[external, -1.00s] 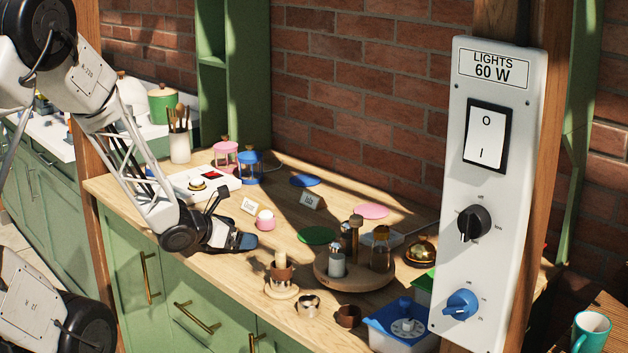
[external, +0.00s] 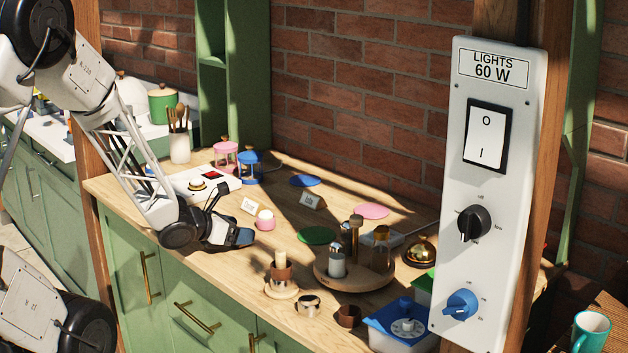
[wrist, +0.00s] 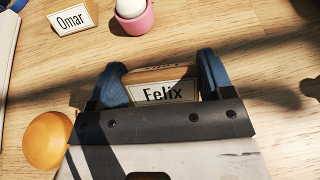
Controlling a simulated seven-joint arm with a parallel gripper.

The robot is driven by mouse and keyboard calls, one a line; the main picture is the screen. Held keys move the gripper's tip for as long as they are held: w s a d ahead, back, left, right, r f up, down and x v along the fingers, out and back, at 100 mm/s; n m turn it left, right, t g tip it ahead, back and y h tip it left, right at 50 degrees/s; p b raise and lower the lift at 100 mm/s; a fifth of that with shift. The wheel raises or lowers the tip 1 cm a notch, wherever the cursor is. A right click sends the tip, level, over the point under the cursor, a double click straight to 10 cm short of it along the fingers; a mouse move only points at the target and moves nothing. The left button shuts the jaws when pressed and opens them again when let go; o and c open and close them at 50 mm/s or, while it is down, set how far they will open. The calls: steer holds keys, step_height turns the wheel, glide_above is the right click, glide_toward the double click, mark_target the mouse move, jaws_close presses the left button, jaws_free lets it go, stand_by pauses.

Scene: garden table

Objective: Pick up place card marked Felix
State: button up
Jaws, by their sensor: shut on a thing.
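The place card marked Felix (wrist: 163,92) shows in the wrist view between the two blue fingertips of my gripper (wrist: 162,80). My gripper is shut on the card, one finger at each end. The lower part of the card is hidden behind the gripper's dark edge. In the external view my gripper (external: 232,237) is low at the front edge of the wooden table, and the Felix card cannot be made out there. The place card marked Omar (wrist: 71,19) stands apart, up and left in the wrist view; a white card (external: 249,206) shows behind my gripper in the external view.
A pink cup with a white egg-like top (external: 265,220) stands close behind my gripper. An orange round thing (wrist: 48,139) lies left of my gripper. Another card (external: 311,200) stands farther back. A round wooden tray with bottles (external: 354,270) is to the right.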

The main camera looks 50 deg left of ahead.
steer(key=shift+r, duration=0.5)
steer(key=shift+s+r, duration=0.1)
steer(key=shift+r, duration=0.85)
steer(key=s+d, duration=0.2)
steer(key=s, duration=0.5)
steer(key=s+d+r, duration=0.1)
steer(key=s+d, duration=0.2)
steer(key=s, duration=0.5)
steer(key=shift+r, duration=0.15)
